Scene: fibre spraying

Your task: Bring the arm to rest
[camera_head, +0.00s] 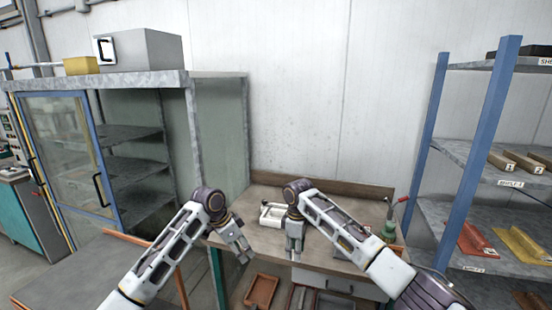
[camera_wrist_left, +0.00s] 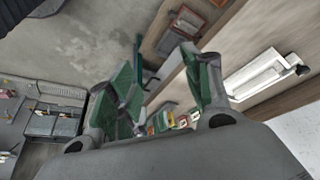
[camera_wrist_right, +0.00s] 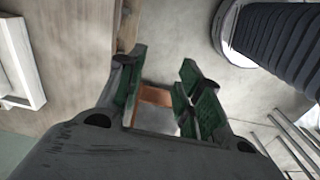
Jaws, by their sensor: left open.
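My left gripper (camera_head: 240,247) hangs near the front left edge of the wooden workbench (camera_head: 340,270) in the head view. In the left wrist view its green-padded fingers (camera_wrist_left: 162,75) are apart with nothing between them. My right gripper (camera_head: 293,250) points down over the front of the workbench, to the right of the left one. In the right wrist view its green-padded fingers (camera_wrist_right: 163,80) are apart and empty. A white frame-like device (camera_head: 268,214) lies on the bench behind the grippers, touched by neither as far as I can see.
A cabinet with a blue-framed glass door (camera_head: 65,140) stands at left. A blue-posted shelf rack (camera_head: 480,150) with trays stands at right. A red-and-green tool (camera_head: 390,226) is at the bench's right end. An orange bin (camera_head: 262,291) sits below the bench front.

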